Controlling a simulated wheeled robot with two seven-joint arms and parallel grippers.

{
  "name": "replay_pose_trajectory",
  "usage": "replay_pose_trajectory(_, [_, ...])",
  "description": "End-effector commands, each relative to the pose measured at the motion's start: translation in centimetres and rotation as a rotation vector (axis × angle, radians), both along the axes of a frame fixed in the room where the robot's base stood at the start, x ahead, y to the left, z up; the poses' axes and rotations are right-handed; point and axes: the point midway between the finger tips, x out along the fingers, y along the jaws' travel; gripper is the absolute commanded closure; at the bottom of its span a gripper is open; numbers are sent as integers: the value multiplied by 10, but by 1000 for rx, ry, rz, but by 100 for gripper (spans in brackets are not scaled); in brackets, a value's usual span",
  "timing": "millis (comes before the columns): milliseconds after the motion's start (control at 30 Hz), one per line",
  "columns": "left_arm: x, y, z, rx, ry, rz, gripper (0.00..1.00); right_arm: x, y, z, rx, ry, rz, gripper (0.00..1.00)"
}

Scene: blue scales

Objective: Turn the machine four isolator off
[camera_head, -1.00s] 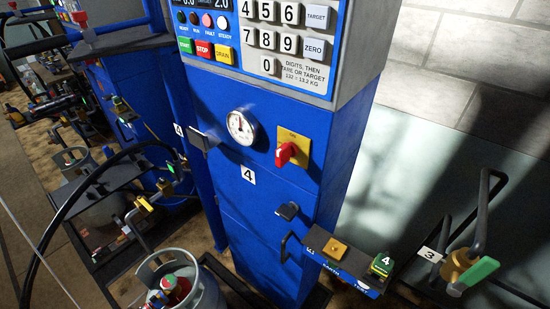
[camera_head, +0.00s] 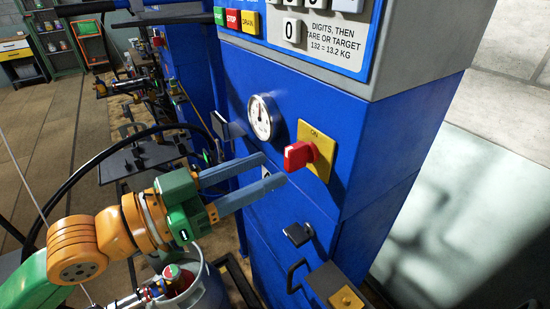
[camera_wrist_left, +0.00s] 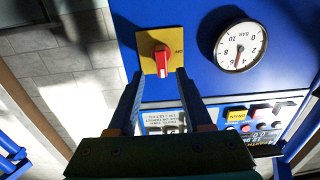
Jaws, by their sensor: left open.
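The isolator is a red rotary handle (camera_head: 299,155) on a yellow plate (camera_head: 318,150) marked ON, on the front of the blue machine (camera_head: 330,100). My left gripper (camera_head: 275,170) is open, its two blue-grey fingers pointing at the red handle from the left, with nothing between them. In the left wrist view the red handle (camera_wrist_left: 161,60) lies just past the fingertips and between their lines, on its yellow plate (camera_wrist_left: 160,40). The fingers appear apart from the handle. My right gripper is in neither view.
A round white gauge (camera_head: 263,117) sits left of the isolator. Black latches (camera_head: 297,234) and a handle stick out below. A keypad panel (camera_head: 320,30) is above.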

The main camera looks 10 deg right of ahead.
Motion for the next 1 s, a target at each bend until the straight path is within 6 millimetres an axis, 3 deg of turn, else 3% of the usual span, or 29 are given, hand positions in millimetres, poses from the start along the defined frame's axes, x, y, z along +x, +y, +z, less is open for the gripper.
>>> replay_pose_trajectory(300, [19,-55,5,-3,3,-3,50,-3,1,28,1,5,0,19])
replay_pose_trajectory(633, [23,-64,1,-1,0,0,50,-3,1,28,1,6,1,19])
replay_pose_trajectory(833, [23,-63,1,-2,-1,0,100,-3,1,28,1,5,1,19])
replay_pose_trajectory(1000, [23,-63,1,-2,0,0,100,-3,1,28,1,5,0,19])
